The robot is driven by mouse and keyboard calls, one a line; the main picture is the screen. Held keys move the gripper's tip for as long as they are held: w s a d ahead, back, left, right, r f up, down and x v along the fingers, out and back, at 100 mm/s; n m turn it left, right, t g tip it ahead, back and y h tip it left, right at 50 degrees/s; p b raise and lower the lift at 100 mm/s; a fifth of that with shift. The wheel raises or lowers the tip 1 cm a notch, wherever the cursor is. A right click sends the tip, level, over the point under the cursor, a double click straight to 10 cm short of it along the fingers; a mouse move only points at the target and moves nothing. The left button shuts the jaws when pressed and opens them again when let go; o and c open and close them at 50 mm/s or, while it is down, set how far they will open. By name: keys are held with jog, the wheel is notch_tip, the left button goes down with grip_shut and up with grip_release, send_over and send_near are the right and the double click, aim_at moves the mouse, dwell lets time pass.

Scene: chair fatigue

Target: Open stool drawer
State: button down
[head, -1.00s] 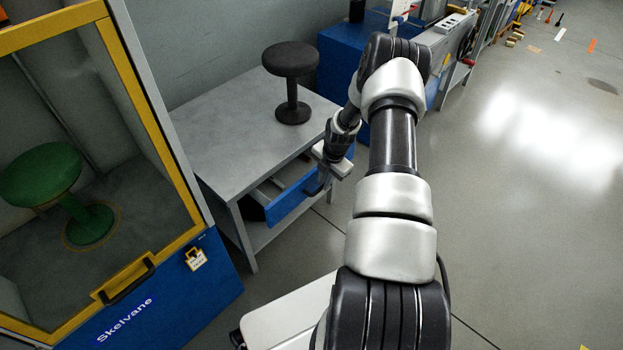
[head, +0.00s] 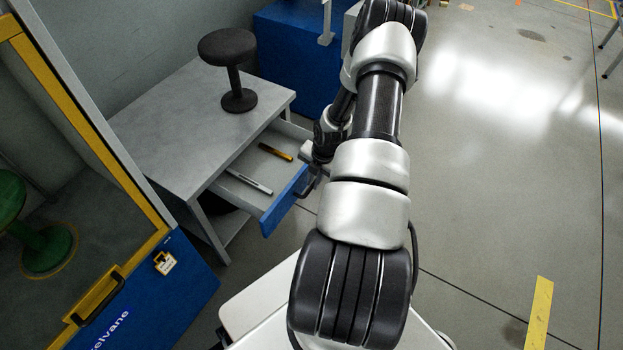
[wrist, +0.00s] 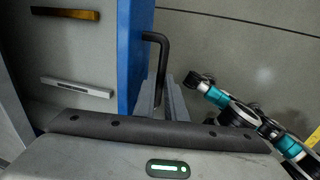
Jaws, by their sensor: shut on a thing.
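The blue-fronted drawer (head: 285,203) under the grey table is pulled well out, and its grey inside shows. A black stool (head: 231,68) stands upright on the grey table top (head: 170,120). In the wrist view, the drawer's black bar handle (wrist: 156,39) stands out from the blue front (wrist: 131,60). My gripper (wrist: 168,98) is shut on the handle. In the head view the fingers are mostly hidden by my arm near the drawer's right end. A silver tool (head: 249,181) and a yellow-brown tool (head: 275,152) lie in the drawer.
A yellow-framed cabinet (head: 100,150) with a green stool (head: 35,235) inside stands on the left. A blue cabinet (head: 290,60) stands behind the table. The floor to the right is wide and clear, with a yellow strip (head: 540,312).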

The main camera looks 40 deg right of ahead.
jog(key=c, duration=1.8)
grip_release()
jog(key=s+r+p, duration=0.1)
jog(key=r, duration=0.4)
jog(key=s+r+p, duration=0.1)
jog(key=r+p, duration=0.1)
jog(key=r, duration=0.4)
jog(key=s+d+r+p, duration=0.1)
jog(key=r, duration=0.5)
